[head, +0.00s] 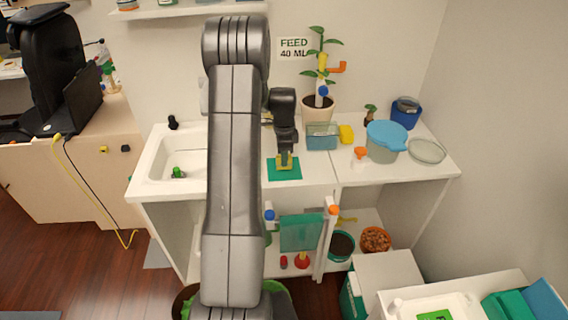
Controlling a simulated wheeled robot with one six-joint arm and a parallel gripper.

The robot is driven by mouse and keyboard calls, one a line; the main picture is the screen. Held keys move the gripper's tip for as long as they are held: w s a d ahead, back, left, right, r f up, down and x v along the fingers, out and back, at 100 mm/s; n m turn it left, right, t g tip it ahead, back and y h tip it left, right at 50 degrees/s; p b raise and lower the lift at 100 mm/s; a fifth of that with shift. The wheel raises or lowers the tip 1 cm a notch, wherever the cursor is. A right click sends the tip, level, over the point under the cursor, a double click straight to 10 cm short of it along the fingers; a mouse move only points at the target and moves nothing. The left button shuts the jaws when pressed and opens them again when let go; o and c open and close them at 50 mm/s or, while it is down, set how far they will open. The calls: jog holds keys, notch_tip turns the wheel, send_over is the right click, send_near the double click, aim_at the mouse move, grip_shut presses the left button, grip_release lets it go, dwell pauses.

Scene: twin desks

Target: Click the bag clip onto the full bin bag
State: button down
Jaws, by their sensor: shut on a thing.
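My gripper (285,160) is over the counter, pointing down just above a flat green square (284,174). A small yellowish thing (284,166) is between its fingertips, and the gripper is shut on it. It is too small to tell for sure whether this is the bag clip. A bin with a bright green bag (276,287) stands on the floor at the bottom of the head view. My arm hides most of the bin, and the bag's neck cannot be made out.
The counter (310,181) holds a sink (165,160) at left. A teal panel (300,233) hangs below the counter.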

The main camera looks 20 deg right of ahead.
jog(key=shift+r+p, duration=1.1)
jog(key=shift+r, duration=1.15)
jog(key=shift+f, duration=0.1)
